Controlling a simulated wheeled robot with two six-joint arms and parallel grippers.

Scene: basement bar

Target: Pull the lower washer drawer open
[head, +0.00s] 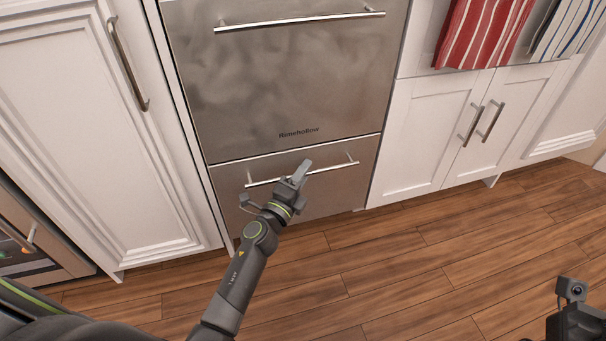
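The lower washer drawer (350,180) is a short stainless steel front near the floor. It sits flush under the taller upper drawer (280,90). Its thin horizontal bar handle (335,165) runs along its upper part. My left gripper (299,172) is at the middle of this handle and covers part of it. I cannot tell whether its fingers are around the bar or only in front of it, or whether they are shut. My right gripper's arm shows only in part at the bottom right corner; its fingers are not visible.
White cabinets stand left (90,130) and right (450,140) of the washer. An oven (40,255) is at the far left. Red and blue striped towels (485,30) hang at upper right. The wooden floor (400,265) in front is clear.

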